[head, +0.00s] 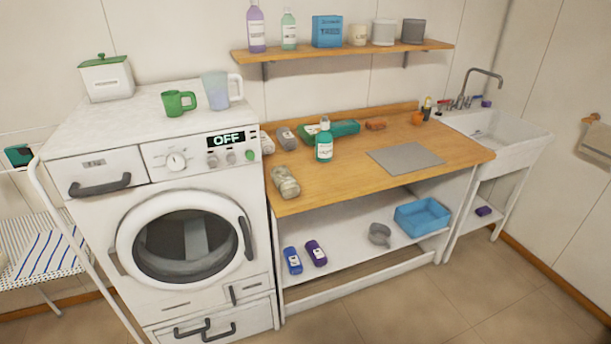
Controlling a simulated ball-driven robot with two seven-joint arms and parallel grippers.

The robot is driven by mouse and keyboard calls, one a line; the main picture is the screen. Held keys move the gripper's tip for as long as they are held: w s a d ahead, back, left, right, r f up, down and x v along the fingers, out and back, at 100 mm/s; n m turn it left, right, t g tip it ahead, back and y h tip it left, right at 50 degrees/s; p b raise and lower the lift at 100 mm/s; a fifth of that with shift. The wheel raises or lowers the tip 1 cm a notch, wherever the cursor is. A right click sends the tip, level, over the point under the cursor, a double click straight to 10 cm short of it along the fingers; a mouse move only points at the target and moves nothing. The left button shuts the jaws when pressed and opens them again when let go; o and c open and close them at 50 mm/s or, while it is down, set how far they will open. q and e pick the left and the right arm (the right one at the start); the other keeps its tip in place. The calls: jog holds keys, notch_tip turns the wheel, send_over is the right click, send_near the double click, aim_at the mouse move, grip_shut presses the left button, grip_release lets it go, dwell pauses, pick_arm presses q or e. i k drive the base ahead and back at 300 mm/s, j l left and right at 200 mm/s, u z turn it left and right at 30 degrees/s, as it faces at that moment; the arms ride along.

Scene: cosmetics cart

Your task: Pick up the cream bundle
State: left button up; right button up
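A cream bundle (285,182), rolled and lumpy, lies at the front left corner of the wooden worktop (330,187), close to the washing machine's right side. A smaller pale roll (267,143) lies farther back at the worktop's left edge, partly hidden by the machine. A grey roll (287,138) lies beside it. Neither of my grippers shows in the head view, and nothing is touching the bundle.
The washing machine (185,215) stands left, with a green mug (178,103) and a pale jug (221,91) on top. A teal bottle (324,143) stands behind the bundle. A grey mat (405,158) lies right. The worktop's front middle is clear.

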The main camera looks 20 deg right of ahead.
aim_at(288, 187)
jog(key=i+l+z, duration=0.9)
jog(key=i, duration=0.35)
